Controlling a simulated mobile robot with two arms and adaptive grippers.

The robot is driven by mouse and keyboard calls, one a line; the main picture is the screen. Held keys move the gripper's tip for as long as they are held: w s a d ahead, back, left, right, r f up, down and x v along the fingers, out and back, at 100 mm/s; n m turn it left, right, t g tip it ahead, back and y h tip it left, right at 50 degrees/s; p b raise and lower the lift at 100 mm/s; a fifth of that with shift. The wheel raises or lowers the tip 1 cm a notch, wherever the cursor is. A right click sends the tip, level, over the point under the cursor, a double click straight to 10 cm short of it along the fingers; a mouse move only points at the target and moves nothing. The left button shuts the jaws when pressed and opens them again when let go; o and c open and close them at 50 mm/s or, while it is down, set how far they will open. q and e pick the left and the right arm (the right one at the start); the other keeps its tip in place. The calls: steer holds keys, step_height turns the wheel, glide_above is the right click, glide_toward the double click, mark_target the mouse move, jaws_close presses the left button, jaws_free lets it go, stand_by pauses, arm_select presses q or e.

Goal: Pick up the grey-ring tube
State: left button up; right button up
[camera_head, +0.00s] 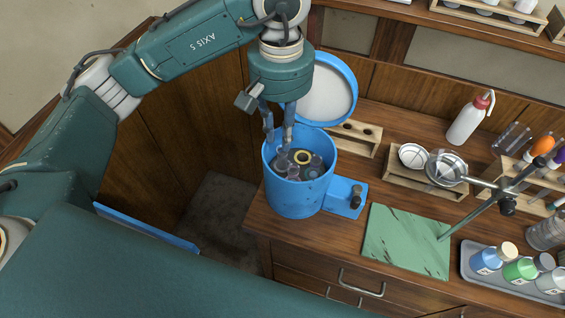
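A blue open-topped drum (297,198), which looks like a centrifuge, stands near the left end of the wooden bench. Its round lid (340,95) is tipped up behind it. I cannot tell which tube has the grey ring. My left gripper (278,142) points down over the drum's back left rim. Its two fingers are apart and no object shows between them. Their tips are close above the tube tops; contact is not clear. My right gripper is not in view.
A wooden rack (355,138) stands behind the drum, beside the raised lid. A green mat (408,240) lies to the right. A metal stand with a clamp (473,182) reaches over the bench. A grey tray (510,285) holds several bottles. A wash bottle (467,121) stands farther back.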

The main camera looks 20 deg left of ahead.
mark_target(282, 153)
arm_select(q)
steer(key=shift+s+f, duration=0.2)
steer(key=shift+f, duration=0.5)
step_height(282, 153, down, 4)
steer(key=p, duration=0.2)
steer(key=shift+w+d+f+p, duration=0.1)
steer(key=shift+w+f+p, duration=0.1)
steer(key=shift+p, duration=0.2)
steer(key=shift+s+f, duration=0.1)
steer(key=shift+f, duration=0.4)
steer(key=c, duration=0.5)
